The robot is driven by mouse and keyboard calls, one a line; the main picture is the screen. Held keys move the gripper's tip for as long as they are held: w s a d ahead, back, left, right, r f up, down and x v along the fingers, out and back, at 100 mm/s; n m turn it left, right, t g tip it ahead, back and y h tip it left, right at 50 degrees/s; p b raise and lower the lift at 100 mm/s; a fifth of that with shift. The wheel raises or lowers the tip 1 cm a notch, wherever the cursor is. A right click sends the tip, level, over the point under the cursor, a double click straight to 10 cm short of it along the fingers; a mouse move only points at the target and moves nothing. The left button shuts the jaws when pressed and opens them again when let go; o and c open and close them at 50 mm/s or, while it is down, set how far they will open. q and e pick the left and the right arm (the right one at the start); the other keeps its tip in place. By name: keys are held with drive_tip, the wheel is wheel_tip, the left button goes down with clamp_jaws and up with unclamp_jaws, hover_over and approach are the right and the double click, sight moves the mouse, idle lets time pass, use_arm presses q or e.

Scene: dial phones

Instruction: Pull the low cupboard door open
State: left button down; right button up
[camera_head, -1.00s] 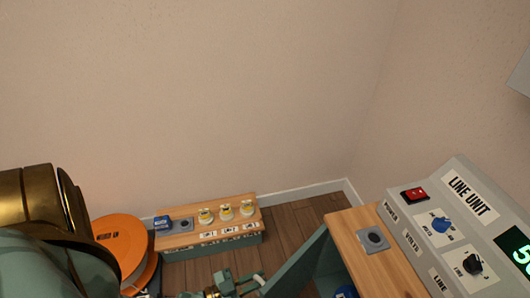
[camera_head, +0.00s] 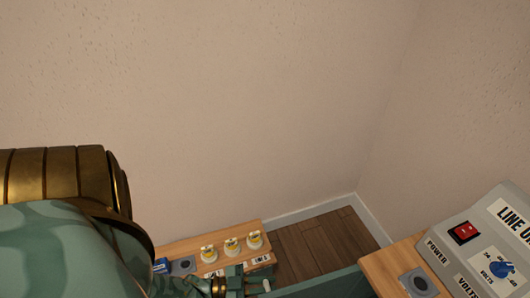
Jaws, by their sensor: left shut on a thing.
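The low cupboard's green door (camera_head: 335,284) stands swung out at the bottom of the view, left of the wooden cupboard top (camera_head: 385,268). Its lower part is cut off by the frame. My left gripper (camera_head: 250,283) is at the door's outer left end, shut on what seems to be the pale door handle (camera_head: 266,285). The grip itself is small and partly cut off. The cupboard's inside is out of view. My right gripper is not in view.
A grey line unit (camera_head: 480,245) sits on the cupboard top. Bare wood floor (camera_head: 325,238) lies between.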

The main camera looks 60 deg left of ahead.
use_arm(q)
drive_tip(key=shift+w, duration=0.1)
idle(0.3)
drive_tip(key=c, duration=1.5)
unclamp_jaws()
drive_tip(key=shift+c, duration=0.2)
drive_tip(key=shift+a, duration=0.1)
